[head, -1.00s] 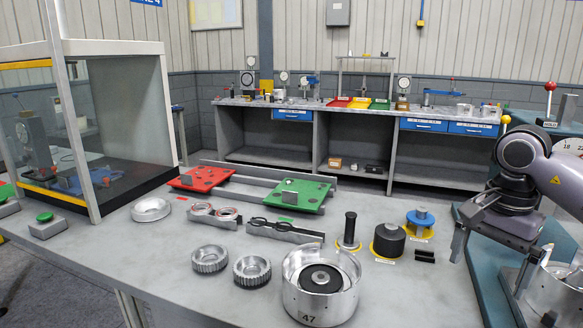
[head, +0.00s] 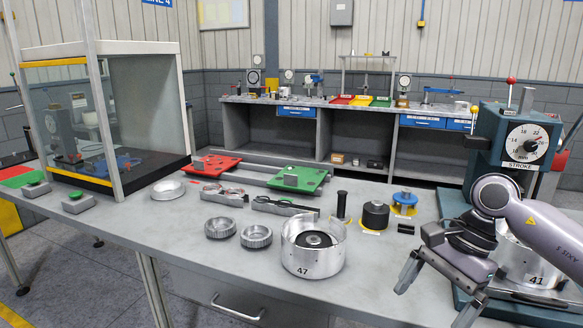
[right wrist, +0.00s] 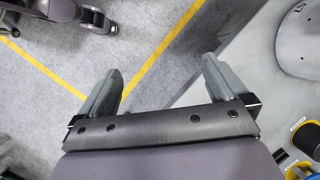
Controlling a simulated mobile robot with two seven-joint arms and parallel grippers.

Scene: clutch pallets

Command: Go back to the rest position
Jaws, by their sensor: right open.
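My right gripper (head: 438,294) is open and empty at the lower right of the head view, in front of the press. My left gripper is in no view.
The press with the STROKE dial (head: 524,148) stands at the right, with a housing marked 41 (head: 530,268) at its base. Two toothed rings (head: 220,228), a black cylinder (head: 375,216), a red pallet (head: 212,164) and a green pallet (head: 300,178) sit on the table.

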